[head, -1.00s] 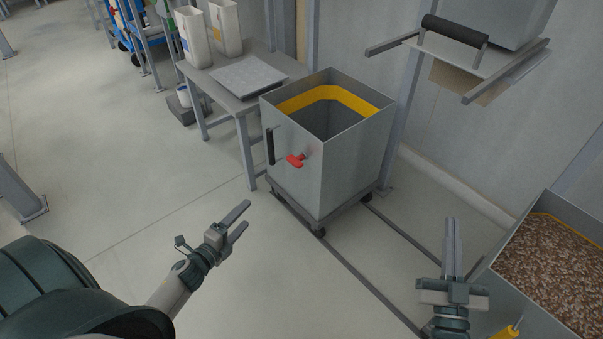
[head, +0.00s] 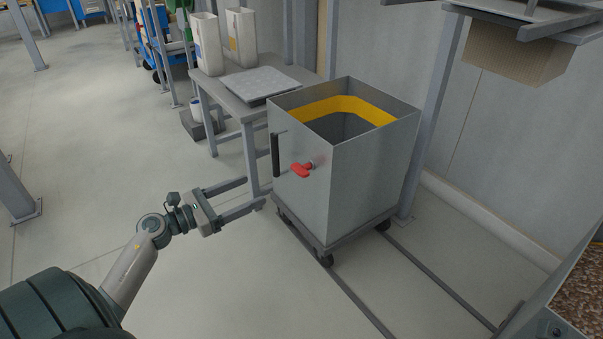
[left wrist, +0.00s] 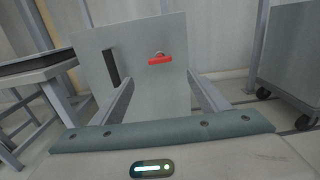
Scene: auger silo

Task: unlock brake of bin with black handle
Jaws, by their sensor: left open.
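The grey metal bin (head: 343,190) stands on a wheeled base on floor rails. Its black handle (head: 275,155) is upright on the front left of the bin. A red brake lever (head: 302,170) sits to the right of the handle, roughly level. My left gripper (head: 256,194) is open and empty, left of the bin and below the handle and lever. In the left wrist view the bin's front face (left wrist: 135,85), the black handle (left wrist: 112,67) and the red lever (left wrist: 160,60) show ahead, beyond the open fingers. My right gripper is not in view.
A grey table (head: 232,99) with a flat plate (head: 250,84) and white containers (head: 206,44) stands left of the bin. A post rises behind the bin. A bin of brown pellets (head: 588,290) is at the lower right.

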